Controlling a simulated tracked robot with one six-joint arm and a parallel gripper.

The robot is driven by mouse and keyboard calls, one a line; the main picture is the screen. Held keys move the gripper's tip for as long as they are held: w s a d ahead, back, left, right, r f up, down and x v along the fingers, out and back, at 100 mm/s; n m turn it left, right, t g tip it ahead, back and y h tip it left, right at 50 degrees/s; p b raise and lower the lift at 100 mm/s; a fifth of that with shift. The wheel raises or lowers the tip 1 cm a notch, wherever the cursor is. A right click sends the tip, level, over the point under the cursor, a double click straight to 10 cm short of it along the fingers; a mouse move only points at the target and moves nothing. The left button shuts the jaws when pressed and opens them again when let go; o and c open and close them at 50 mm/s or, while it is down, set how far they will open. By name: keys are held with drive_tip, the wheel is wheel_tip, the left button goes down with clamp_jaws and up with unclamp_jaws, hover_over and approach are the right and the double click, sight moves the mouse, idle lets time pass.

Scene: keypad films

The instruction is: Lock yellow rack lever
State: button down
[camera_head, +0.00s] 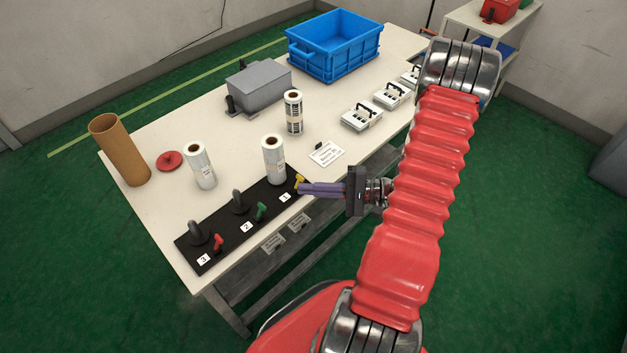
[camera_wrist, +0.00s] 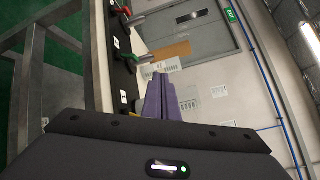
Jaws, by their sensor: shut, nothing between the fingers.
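The black rack (camera_head: 220,223) lies along the near edge of the table, with places labelled 1, 2 and 3. The yellow lever (camera_head: 299,179) is at place 1, at the rack's right end. A film roll (camera_head: 274,160) stands upright at place 1. My gripper (camera_head: 301,188) is shut and empty, its purple fingers pointing left. The fingertips are at the yellow lever; I cannot tell whether they touch it. In the wrist view the shut fingers (camera_wrist: 158,95) hide most of the lever; a sliver of yellow (camera_wrist: 134,114) shows beside them. The green lever (camera_head: 262,211) and red lever (camera_head: 218,243) are farther left.
Places 2 and 3 have bare pegs. Two more rolls (camera_head: 200,166) (camera_head: 293,112), a red disc (camera_head: 169,161) and a brown tube (camera_head: 120,149) stand behind the rack. A sign card (camera_head: 327,153) lies near. A blue crate (camera_head: 334,47) and grey box (camera_head: 259,88) are farther back.

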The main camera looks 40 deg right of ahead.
drive_tip(key=s+d+f+m+t+h, duration=0.3)
drive_tip(key=d+f+m+t+h, duration=0.3)
drive_tip(key=d+f, duration=0.2)
drive_tip(key=shift+d+f+t, duration=0.25)
drive_tip(key=shift+d+t, duration=0.05)
drive_tip(key=shift+d, duration=0.15)
drive_tip(key=shift+w+a, duration=0.1)
drive_tip(key=shift+w, duration=0.05)
drive_tip(key=shift+x, duration=4.85)
drive_tip(key=shift+d, duration=0.25)
